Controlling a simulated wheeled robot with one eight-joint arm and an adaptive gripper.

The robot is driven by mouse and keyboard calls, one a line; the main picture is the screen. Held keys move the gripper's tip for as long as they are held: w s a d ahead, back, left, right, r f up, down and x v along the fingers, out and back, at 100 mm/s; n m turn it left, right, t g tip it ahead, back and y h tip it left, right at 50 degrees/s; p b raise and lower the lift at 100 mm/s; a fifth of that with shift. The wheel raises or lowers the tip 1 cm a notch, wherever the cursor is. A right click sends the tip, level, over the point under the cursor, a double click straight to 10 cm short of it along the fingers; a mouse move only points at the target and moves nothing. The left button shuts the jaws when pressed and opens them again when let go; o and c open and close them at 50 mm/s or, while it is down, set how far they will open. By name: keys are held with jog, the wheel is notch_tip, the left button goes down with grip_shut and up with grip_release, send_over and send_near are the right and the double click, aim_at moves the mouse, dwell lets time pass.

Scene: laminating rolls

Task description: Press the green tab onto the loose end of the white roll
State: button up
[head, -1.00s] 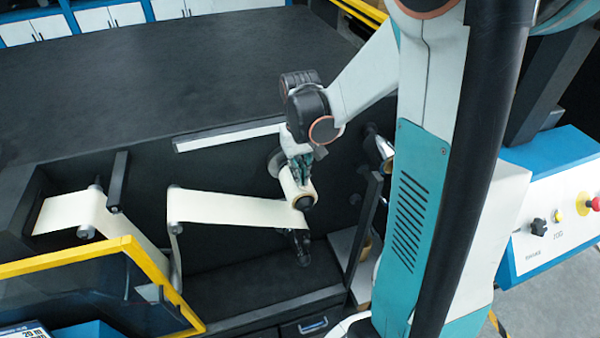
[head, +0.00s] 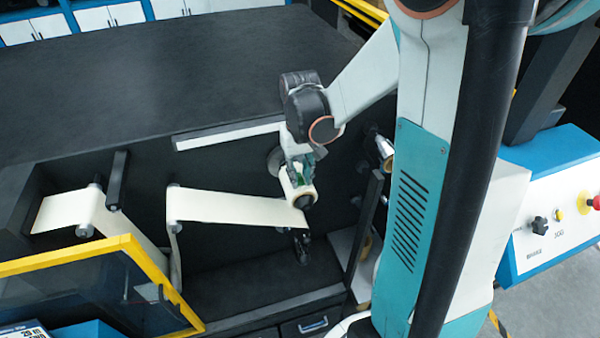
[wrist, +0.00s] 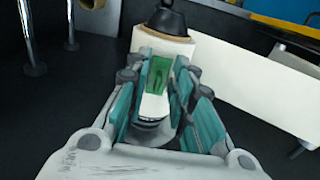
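The white roll (head: 304,190) sits on its spindle right of centre in the head view, and its side also shows beyond my fingertips in the wrist view (wrist: 158,46). My gripper (head: 299,166) is right at the roll, over its upper side. In the wrist view, the fingers (wrist: 160,80) stand close on both sides of the green tab (wrist: 157,76), which has a whitish lower part. The tab appears held between them, its far end at or very near the roll's surface. Whether it touches the roll's loose end is hidden.
A white web (head: 235,207) runs left from beneath the roll to a guide roller (head: 173,205). It passes to the right in the wrist view (wrist: 255,85). A yellow-framed guard (head: 125,243) stands front left. A dark upright plate (head: 362,225) stands right of the roll.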

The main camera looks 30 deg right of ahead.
dwell(0.3)
notch_tip(320, 180, up, 12)
jog(key=a+f+n+t+b, duration=0.25)
jog(key=a+b, duration=0.35)
jog(key=a, duration=0.3)
jog(key=s+a+f+t+b, duration=0.2)
jog(key=s+f+b, duration=0.3)
jog(key=f+b, duration=0.2)
jog(key=s+a+f+t+b, duration=0.2)
jog(key=s+f+b, duration=0.4)
jog(key=f, duration=0.3)
jog(key=shift+s+a+n+t+b, duration=0.25)
jog(key=shift+a+n+t+b, duration=0.15)
jog(key=shift+b, duration=0.3)
jog(key=shift+f, duration=0.1)
